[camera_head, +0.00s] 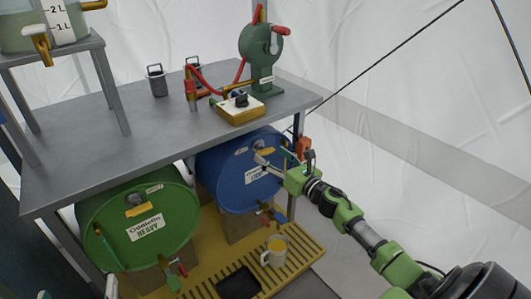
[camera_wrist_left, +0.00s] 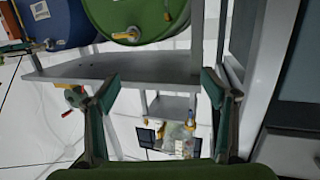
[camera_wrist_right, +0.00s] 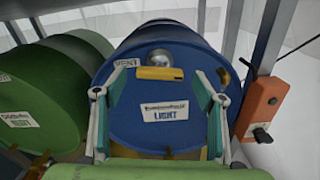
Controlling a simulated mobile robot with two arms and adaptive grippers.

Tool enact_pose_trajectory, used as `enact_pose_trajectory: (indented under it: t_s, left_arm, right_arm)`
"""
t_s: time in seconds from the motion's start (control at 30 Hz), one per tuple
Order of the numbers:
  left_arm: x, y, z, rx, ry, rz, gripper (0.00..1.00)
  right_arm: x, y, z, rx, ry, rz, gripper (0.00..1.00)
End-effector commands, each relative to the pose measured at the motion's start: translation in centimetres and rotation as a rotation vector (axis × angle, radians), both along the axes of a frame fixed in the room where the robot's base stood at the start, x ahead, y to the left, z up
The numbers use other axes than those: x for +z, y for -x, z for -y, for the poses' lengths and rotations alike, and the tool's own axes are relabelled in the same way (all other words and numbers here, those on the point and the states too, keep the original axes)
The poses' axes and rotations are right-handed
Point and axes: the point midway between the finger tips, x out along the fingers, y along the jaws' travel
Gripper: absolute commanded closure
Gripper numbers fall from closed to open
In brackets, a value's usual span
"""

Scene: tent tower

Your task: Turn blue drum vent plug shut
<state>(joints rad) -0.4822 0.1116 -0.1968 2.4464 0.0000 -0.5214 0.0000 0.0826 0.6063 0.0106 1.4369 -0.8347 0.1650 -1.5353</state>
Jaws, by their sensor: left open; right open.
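The blue drum (camera_head: 232,180) lies on its side under the bench, its round end facing out. In the right wrist view, its yellow vent plug (camera_wrist_right: 160,73) is a level bar just below a silver dome (camera_wrist_right: 160,58), beside a VENT label (camera_wrist_right: 125,67). My right gripper (camera_wrist_right: 153,86) is open and empty, fingers spread either side of the drum's LIGHT label, with the plug between and slightly above the fingertips. In the head view it is at the drum's face; contact cannot be told. My left gripper (camera_wrist_left: 160,78) is open and empty, facing the bench upside down.
A green drum (camera_head: 140,240) marked HEAVY lies left of the blue one. An orange box (camera_wrist_right: 262,105) on a post is close on the right. Below are a yellow slatted platform (camera_head: 300,262) and a mug (camera_head: 275,250). The grey bench (camera_head: 120,130) overhangs the drums.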

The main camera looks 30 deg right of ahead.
Motion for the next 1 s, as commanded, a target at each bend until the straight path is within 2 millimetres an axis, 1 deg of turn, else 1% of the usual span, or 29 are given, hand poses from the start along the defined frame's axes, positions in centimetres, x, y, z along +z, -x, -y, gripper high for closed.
enact_pose_trajectory:
  t_s: [0.03, 0.1, 0.3, 0.43, 0.67, 0.77, 0.8, 0.83, 1.0]
  left_arm:
    - [0.4, -0.1, 0.1, -0.002, 0.007, 0.024, 0.23]
    - [1.1, -0.3, 0.3, -0.004, 0.015, 0.058, 0.23]
    - [2.7, -0.4, 0.5, -0.008, 0.033, 0.128, 0.23]
    - [3.1, -0.5, 0.6, -0.01, 0.036, 0.142, 0.23]
    - [3.2, -0.5, 0.6, -0.01, 0.037, 0.144, 0.23]
    - [3.2, -0.5, 0.6, -0.01, 0.036, 0.143, 0.23]
    - [3.2, -0.5, 0.6, -0.01, 0.036, 0.143, 0.23]
    - [3.2, -0.5, 0.6, -0.01, 0.036, 0.143, 0.23]
    - [3.2, -0.5, 0.6, -0.009, 0.037, 0.143, 0.23]
  right_arm:
    - [0.1, -0.9, 0.0, -0.001, 0.0, 0.003, 0.36]
    - [0.0, -1.8, -0.1, -0.001, 0.0, 0.001, 0.36]
    - [0.0, -3.5, -0.3, -0.001, 0.0, 0.0, 0.36]
    - [0.0, -3.9, -0.3, -0.001, 0.0, 0.0, 0.36]
    - [0.0, -3.9, -0.3, 0.0, 0.0, 0.0, 0.36]
    - [0.0, -3.9, -0.3, 0.0, 0.0, 0.0, 0.59]
    - [0.0, -3.9, -0.3, 0.0, 0.0, 0.0, 0.7]
    - [0.0, -3.9, -0.3, 0.0, 0.0, 0.0, 0.75]
    - [0.0, -3.9, -0.3, 0.0, -0.002, 0.0, 0.75]
